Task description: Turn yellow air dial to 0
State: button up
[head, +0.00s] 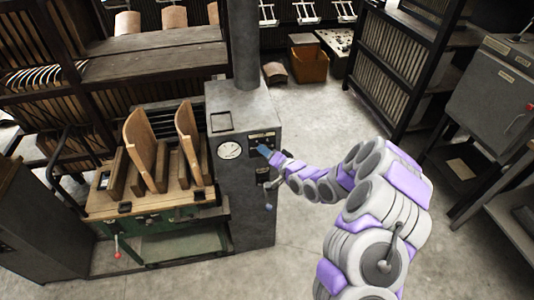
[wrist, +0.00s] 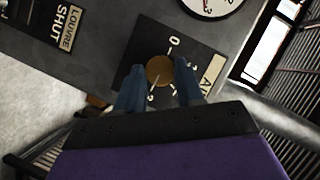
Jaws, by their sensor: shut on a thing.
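The yellow air dial (wrist: 160,71) is a small round brass-yellow knob on a dark plate (wrist: 147,45) in the wrist view. The plate has white numerals, with a 0 at the top and what looks like a 2 at the bottom, and partly hidden lettering starting with A. A pale line on the dial's lower part points down, away from the 0. My gripper (wrist: 159,84) has its two blue fingers on either side of the dial, shut on it. In the head view my gripper (head: 265,150) is at the grey cabinet's panel and hides the dial.
A white gauge (head: 230,150) is on the grey cabinet (head: 245,190), left of my gripper. A lever (head: 269,195) sticks out below. A LOUVRE SHUT label (wrist: 70,25) shows in the wrist view. Open floor (head: 320,115) lies behind and right of the cabinet.

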jog(key=shift+s+a+f+n+t+h+p, duration=0.25)
jog(key=shift+n+t+h+p, duration=1.45)
jog(key=shift+n, duration=2.65)
jog(key=shift+a+f+n+t+h+p, duration=0.35)
jog(key=shift+n+t+h, duration=0.6)
jog(key=shift+n+h, duration=2.55)
jog(key=shift+s+a+f+n+t+h+p, duration=0.25)
jog(key=shift+n+t+h+p, duration=0.95)
jog(key=shift+n, duration=4.05)
jog(key=shift+w+a+t, duration=0.1)
jog(key=shift+a+t, duration=0.05)
jog(key=shift+t, duration=0.1)
